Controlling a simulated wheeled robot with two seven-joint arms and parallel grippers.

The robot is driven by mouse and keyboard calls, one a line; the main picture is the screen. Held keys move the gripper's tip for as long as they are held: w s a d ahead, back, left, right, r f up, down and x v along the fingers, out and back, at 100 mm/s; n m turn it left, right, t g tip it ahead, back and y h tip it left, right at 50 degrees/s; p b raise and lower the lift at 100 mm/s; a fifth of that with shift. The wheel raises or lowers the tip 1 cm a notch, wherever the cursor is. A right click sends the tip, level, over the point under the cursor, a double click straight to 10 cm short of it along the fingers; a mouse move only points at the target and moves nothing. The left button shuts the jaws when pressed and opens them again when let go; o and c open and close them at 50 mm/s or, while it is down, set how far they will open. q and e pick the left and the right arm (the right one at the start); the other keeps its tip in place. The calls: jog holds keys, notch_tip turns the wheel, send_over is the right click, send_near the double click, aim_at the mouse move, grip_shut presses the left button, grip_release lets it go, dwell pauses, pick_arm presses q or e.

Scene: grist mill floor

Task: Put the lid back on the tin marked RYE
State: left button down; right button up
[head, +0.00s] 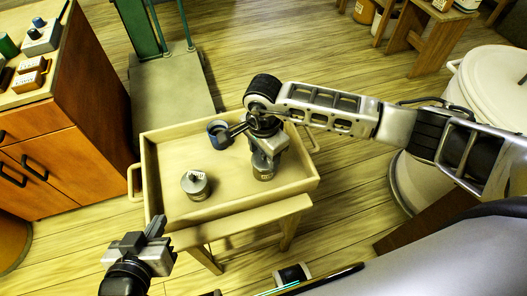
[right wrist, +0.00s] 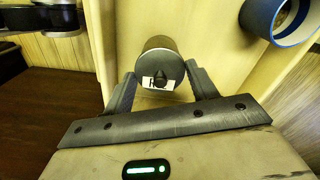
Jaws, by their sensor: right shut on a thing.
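My right gripper (head: 264,150) points down into the tray and is shut on a dark grey round lid (right wrist: 158,66) with a small knob. A white label by the knob starts with R; the rest is hard to read. In the head view a grey tin (head: 264,172) with a label stands directly under that gripper. The gripper hides whether lid and tin touch. Another grey tin (head: 195,187), with a knob and a label on top, stands at the left of the tray. My left gripper (head: 155,228) is outside the tray's near left corner, holding nothing visible.
The wooden tray (head: 235,207) rests on a low stand. A blue-rimmed open vessel (head: 218,134) is at its back, and shows in the right wrist view (right wrist: 278,20). A cabinet (head: 85,110) stands left, a white bin (head: 490,85) right.

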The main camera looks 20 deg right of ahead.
pick_arm(q)
jog(key=shift+f, duration=0.15)
pick_arm(e)
jog(key=o, duration=1)
jog(key=shift+c, duration=0.2)
jog(key=o, duration=0.4)
pick_arm(q)
jog(key=shift+s+f, duration=0.1)
jog(key=shift+s, duration=0.15)
pick_arm(e)
jog(key=shift+o, duration=0.2)
jog(key=shift+r, duration=0.1)
jog(key=shift+r+p, duration=1.55)
jog(key=shift+r, duration=0.65)
jog(key=shift+r+p, duration=0.75)
jog(key=shift+r, duration=0.5)
pick_arm(q)
jog(key=r, duration=0.5)
jog(key=shift+w, duration=0.2)
jog(key=shift+f, duration=0.1)
